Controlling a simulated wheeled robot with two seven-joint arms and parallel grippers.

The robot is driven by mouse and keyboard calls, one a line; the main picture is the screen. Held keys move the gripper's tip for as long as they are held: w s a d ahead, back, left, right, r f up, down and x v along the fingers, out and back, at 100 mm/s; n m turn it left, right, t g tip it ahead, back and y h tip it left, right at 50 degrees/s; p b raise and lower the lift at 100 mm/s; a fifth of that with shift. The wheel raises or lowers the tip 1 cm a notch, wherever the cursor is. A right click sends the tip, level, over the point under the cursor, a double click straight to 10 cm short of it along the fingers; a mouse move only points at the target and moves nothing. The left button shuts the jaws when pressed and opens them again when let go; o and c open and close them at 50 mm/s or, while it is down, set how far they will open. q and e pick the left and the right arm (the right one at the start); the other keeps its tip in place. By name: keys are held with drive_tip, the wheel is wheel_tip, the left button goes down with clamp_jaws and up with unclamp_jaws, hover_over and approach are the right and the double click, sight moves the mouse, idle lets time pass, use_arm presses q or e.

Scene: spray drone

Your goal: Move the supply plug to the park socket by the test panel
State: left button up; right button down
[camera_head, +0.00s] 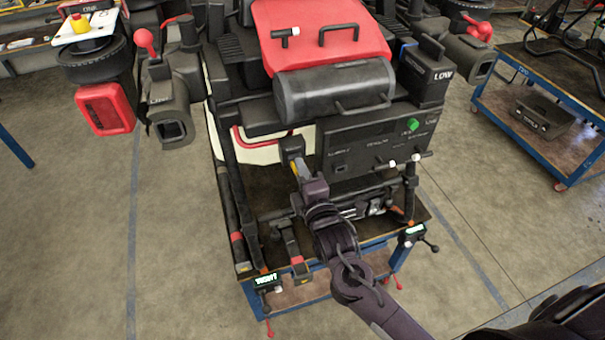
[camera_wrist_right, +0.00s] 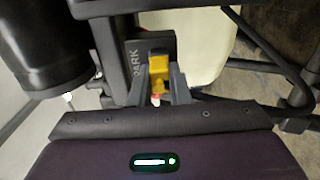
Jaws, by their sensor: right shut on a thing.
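The supply plug (camera_wrist_right: 158,66) is yellow and sits between the fingers of my right gripper (camera_wrist_right: 166,82), which is shut on it. In the head view, a small yellow part of the plug (camera_head: 300,168) shows at the tip of the right gripper (camera_head: 303,173). The park socket (camera_wrist_right: 134,62), a dark grey block marked PARK, is right at the plug's far end. In the head view, the socket (camera_head: 292,147) stands at the left edge of the test panel (camera_head: 350,157). I cannot tell how deep the plug is in it. My left gripper is not in view.
The drone's red-topped body (camera_head: 320,15) and a dark cylinder (camera_head: 335,90) stand above the panel. A blue-framed cart (camera_head: 330,292) with clamps and levers is below. Another cart (camera_head: 530,95) stands at the right. Open floor (camera_head: 500,210) lies on both sides.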

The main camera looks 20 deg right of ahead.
drive_tip(key=c, duration=1.3)
unclamp_jaws()
drive_tip(key=s+b, duration=0.3)
drive_tip(key=s, duration=0.4)
drive_tip(key=shift+s+d, duration=0.15)
drive_tip(key=shift+s, duration=0.25)
